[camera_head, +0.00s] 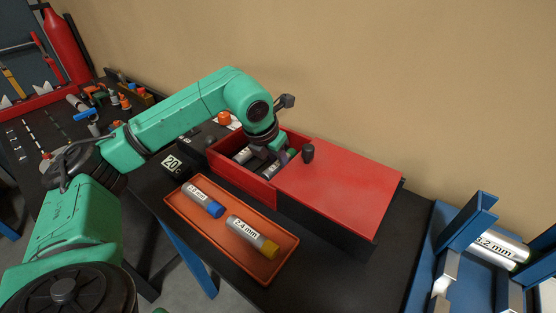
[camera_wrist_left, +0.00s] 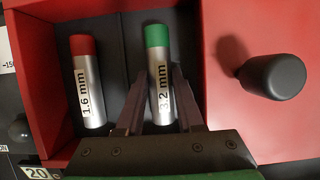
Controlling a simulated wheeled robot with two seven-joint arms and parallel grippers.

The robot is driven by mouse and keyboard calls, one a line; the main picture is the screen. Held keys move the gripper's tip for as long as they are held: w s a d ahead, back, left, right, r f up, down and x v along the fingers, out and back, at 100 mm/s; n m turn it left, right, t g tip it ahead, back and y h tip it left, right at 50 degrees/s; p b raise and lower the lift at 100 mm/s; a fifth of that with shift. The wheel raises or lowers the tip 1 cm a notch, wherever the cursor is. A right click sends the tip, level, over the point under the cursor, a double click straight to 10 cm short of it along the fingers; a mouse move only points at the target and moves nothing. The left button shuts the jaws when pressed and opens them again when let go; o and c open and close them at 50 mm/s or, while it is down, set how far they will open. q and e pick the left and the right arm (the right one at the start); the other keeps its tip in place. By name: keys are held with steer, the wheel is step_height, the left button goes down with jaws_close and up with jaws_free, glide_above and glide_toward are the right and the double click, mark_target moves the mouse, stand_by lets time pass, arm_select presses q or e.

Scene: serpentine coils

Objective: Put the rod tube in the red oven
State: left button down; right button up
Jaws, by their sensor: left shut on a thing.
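The red oven (camera_head: 345,182) stands on the black bench with its left part open and a red cover with a black knob on its right part. My left gripper (camera_head: 279,155) reaches down into the open part. In the left wrist view its fingers (camera_wrist_left: 160,74) are shut on a silver rod tube with a green cap (camera_wrist_left: 158,62), labelled 3.2 mm. The tube lies inside the oven; whether it touches the floor is unclear. Beside it lies a red-capped 1.6 mm tube (camera_wrist_left: 87,85). My right gripper is out of view.
An orange tray (camera_head: 180,206) in front of the oven holds a blue-capped tube (camera_head: 202,198) and a yellow-capped 2.4 mm tube (camera_head: 252,236). A blue rack (camera_head: 425,262) at the right holds another 3.2 mm tube (camera_head: 500,250). A beige wall stands behind the bench.

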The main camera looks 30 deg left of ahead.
arm_select(q)
steer(key=shift+c, duration=2.3)
jaws_free()
steer(key=shift+r, duration=0.15)
